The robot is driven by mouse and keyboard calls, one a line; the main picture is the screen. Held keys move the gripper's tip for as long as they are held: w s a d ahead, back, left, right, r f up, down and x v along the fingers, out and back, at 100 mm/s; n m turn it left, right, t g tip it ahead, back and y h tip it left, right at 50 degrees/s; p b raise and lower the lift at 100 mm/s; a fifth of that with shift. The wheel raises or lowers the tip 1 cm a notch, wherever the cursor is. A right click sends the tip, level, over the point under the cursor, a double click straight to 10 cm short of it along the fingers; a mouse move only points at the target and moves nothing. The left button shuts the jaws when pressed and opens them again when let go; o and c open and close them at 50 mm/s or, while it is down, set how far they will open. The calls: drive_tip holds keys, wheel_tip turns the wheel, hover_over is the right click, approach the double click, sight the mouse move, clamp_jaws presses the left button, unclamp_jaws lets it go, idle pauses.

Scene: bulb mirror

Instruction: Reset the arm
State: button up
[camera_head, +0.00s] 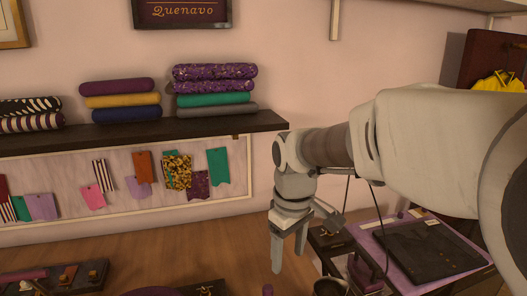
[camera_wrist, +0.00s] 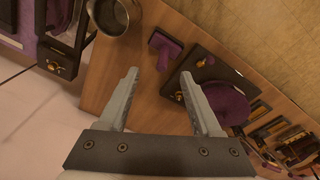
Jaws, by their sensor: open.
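My gripper (camera_head: 288,246) hangs at the end of my arm, in the middle right of the head view, pointing down above the wooden table. Its two fingers are apart with nothing between them. In the wrist view my gripper (camera_wrist: 165,95) also shows spread fingers with empty space above the brown tabletop between them. My arm reaches in from the right side of the head view.
A wooden table (camera_head: 150,255) lies below. A metal cup (camera_wrist: 112,14), a purple-headed tool (camera_wrist: 165,48) and a round purple item (camera_wrist: 228,103) are on it. A shelf (camera_head: 130,134) with folded fabrics is behind. A dark board (camera_head: 430,250) lies at right.

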drive_tip(key=s+d+r+m+t, duration=0.2)
drive_tip(key=s+d+m, duration=0.2)
drive_tip(key=s, duration=0.3)
drive_tip(key=s+d+r+m+t, duration=0.1)
drive_tip(key=s+d+m, duration=0.3)
drive_tip(key=s, duration=0.4)
drive_tip(key=shift+s+d+r+t, duration=0.2)
drive_tip(key=shift+d+r+t, duration=0.15)
drive_tip(key=shift+d+t, duration=0.25)
drive_tip(key=shift+a, duration=0.1)
